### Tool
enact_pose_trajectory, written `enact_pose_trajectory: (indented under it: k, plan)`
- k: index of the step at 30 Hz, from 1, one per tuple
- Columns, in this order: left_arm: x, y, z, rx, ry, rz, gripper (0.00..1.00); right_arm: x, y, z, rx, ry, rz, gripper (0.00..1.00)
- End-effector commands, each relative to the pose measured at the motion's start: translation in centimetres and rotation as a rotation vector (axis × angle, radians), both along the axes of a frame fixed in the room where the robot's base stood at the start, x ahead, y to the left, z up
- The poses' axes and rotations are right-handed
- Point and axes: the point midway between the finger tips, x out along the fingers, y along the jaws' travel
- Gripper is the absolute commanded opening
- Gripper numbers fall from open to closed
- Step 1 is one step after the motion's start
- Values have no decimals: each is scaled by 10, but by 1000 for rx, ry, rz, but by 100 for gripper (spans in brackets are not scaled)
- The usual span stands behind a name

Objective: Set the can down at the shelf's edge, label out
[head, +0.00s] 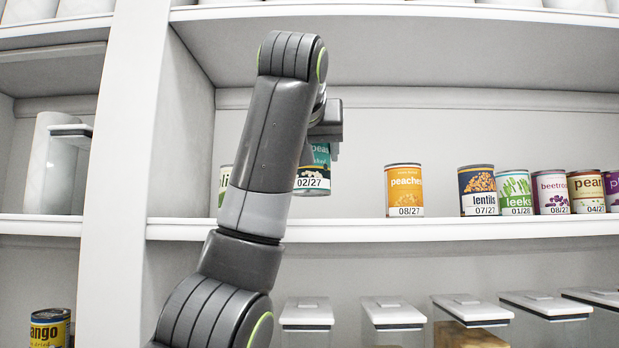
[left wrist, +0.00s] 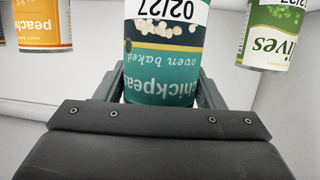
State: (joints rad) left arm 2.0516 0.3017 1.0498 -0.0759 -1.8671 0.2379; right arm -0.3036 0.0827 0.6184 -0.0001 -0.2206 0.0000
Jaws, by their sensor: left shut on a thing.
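A teal chickpeas can (head: 313,172), dated 02/27, hangs upright from my left gripper (head: 325,148). Its printed label faces the head camera, partly hidden by my arm. Its bottom appears above the shelf board (head: 400,228), with a gap below. In the left wrist view the chickpeas can (left wrist: 165,62) sits between the two fingers of the left gripper (left wrist: 162,88), which are shut on it. Its label reads upside down there. My right gripper is not in view.
An orange peaches can (head: 404,190) stands right of the held can, with lentils (head: 478,190), leeks (head: 515,192), beetroot (head: 550,192) and others farther right. A green olives can (left wrist: 272,32) is on the other side, mostly behind my arm in the head view. An upper shelf (head: 400,15) overhangs.

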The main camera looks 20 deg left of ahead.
Motion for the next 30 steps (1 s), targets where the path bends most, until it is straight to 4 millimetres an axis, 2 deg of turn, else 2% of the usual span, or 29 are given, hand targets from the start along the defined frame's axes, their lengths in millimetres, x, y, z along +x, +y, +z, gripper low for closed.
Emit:
enact_pose_trajectory:
  k: [9, 24, 25, 30]
  plan:
    - [0, 0, -34, 0, -2, 0, 30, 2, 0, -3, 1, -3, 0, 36]
    - [0, 0, -44, -1, -2, 0, 30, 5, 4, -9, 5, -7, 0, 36]
    - [0, 0, -44, 0, 0, 0, 65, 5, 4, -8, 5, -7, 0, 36]
    - [0, 0, -43, 0, 1, 0, 85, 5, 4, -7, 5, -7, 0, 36]
